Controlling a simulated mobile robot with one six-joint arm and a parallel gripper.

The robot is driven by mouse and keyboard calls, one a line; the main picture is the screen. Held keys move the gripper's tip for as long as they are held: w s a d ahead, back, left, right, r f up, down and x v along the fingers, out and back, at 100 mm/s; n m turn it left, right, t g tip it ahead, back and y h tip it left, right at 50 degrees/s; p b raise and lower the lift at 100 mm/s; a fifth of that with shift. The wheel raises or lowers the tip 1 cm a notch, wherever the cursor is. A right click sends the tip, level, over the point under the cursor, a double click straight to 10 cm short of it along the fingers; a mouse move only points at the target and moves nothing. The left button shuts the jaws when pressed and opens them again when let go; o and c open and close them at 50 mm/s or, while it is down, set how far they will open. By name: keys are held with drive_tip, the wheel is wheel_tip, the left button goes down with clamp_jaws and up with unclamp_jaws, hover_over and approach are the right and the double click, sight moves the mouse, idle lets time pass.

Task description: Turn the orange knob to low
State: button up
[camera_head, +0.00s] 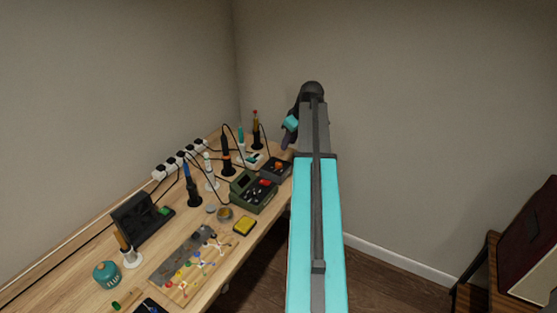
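A small dark box (270,176) stands at the right edge of the workbench, with a small orange spot (278,167) on its top that looks like the orange knob. The knob's setting is too small to read. My arm reaches forward just right of the bench. My gripper (286,142) is at its far end, pointing down, above and beyond the dark box and apart from it. Its fingers are small and dark, so I cannot tell whether they are open. I see nothing held in it.
A green box (251,193) with red parts stands just left of the dark box.

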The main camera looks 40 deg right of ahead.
sight(279, 164)
drive_tip(key=shift+f, duration=0.1)
idle(0.3)
drive_tip(key=shift+p+x, duration=1.6)
drive_tip(key=shift+x, duration=5.15)
clamp_jaws()
